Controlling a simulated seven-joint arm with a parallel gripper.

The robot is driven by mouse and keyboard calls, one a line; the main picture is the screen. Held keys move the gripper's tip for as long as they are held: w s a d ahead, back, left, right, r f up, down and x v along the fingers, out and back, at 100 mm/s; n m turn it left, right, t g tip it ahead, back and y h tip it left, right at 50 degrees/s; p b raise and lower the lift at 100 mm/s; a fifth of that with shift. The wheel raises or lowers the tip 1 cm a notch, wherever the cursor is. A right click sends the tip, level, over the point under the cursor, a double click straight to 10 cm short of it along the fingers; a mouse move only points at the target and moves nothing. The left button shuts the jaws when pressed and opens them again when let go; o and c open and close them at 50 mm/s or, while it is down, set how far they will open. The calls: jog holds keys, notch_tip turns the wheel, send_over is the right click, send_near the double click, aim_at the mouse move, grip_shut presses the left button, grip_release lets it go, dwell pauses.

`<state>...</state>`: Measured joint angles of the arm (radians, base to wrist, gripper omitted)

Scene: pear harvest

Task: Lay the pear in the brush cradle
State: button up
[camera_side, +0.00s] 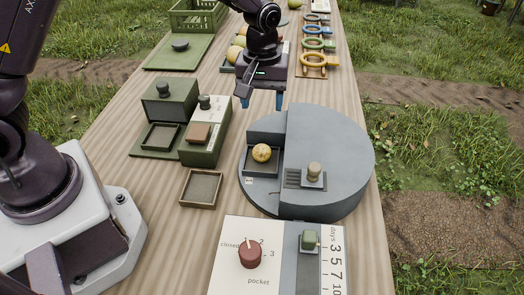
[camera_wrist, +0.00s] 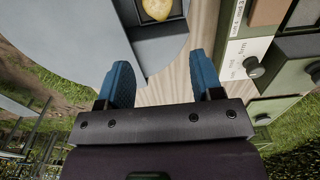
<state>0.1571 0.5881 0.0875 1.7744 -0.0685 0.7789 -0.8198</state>
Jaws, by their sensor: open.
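A yellow pear (camera_side: 262,152) lies in a small dark square tray (camera_side: 249,172) set into the open notch of the grey round drum. In the wrist view the pear (camera_wrist: 157,8) shows at the top edge, partly cut off. I cannot tell for sure whether this tray is the brush cradle. My gripper (camera_side: 262,102) is open, its blue fingers pointing down, above and behind the drum's far edge. It is apart from the pear. In the wrist view the space between my fingers (camera_wrist: 162,80) is empty.
More pears (camera_side: 239,41) sit in a tray behind my gripper. A small brown-rimmed tray (camera_side: 185,203) lies left of the drum. Green boxes (camera_side: 169,100) with knobs stand farther left. A dial panel (camera_side: 232,283) is in front. Coloured rings (camera_side: 313,59) line the right edge.

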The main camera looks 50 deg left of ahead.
aim_at(262, 144)
notch_tip(262, 144, down, 8)
jog(key=shift+s+r, duration=0.1)
jog(key=shift+s+d+f, duration=0.1)
jog(key=shift+d+f, duration=0.1)
jog(key=shift+f, duration=1.1)
jog(key=shift+s+d+f, duration=0.1)
jog(key=shift+d+f, duration=0.05)
jog(key=shift+f, duration=1.15)
jog(key=c, duration=0.7)
jog(key=shift+r, duration=0.1)
